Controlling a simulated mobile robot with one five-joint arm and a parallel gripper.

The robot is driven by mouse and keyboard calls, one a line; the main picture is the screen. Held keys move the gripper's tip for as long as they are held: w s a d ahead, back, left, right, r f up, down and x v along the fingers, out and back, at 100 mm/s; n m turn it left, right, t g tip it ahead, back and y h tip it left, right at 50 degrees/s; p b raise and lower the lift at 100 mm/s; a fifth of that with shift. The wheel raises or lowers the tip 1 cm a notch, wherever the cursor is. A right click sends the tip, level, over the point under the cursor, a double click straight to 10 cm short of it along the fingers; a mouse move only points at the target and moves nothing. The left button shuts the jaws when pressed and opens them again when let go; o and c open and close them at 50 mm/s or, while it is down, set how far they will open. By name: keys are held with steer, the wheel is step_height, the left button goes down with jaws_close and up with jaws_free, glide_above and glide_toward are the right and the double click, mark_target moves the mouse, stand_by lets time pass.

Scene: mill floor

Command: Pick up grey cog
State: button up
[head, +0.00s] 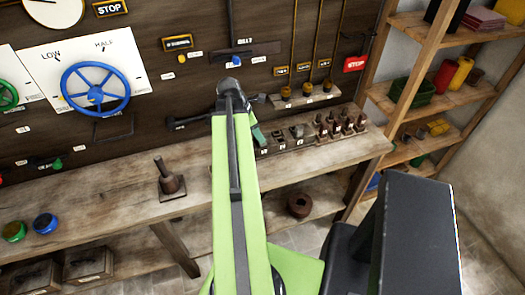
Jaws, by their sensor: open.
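I cannot make out a grey cog for certain. Small dark grey parts (298,131) sit in a row of labelled holders on the bench, just right of my arm, and are too small to identify. My green arm reaches up the middle of the head view to a grey joint near the wall panel. The arm also covers part of the bench.
The wooden bench (110,215) carries a dark upright post on a plate (170,182), a green knob (14,231) and a blue knob (45,224). A blue handwheel (95,88) is on the wall. Shelves (440,104) stand at right. A brown ring (299,205) lies below the bench top.

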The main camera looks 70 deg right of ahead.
steer(key=b+x, duration=0.4)
steer(key=x, duration=0.1)
steer(key=shift+d+f+b, duration=0.2)
steer(key=shift+f+b, duration=0.05)
steer(key=shift+b, duration=0.15)
steer(key=shift+r, duration=0.2)
steer(key=shift+c, duration=0.5)
jaws_close()
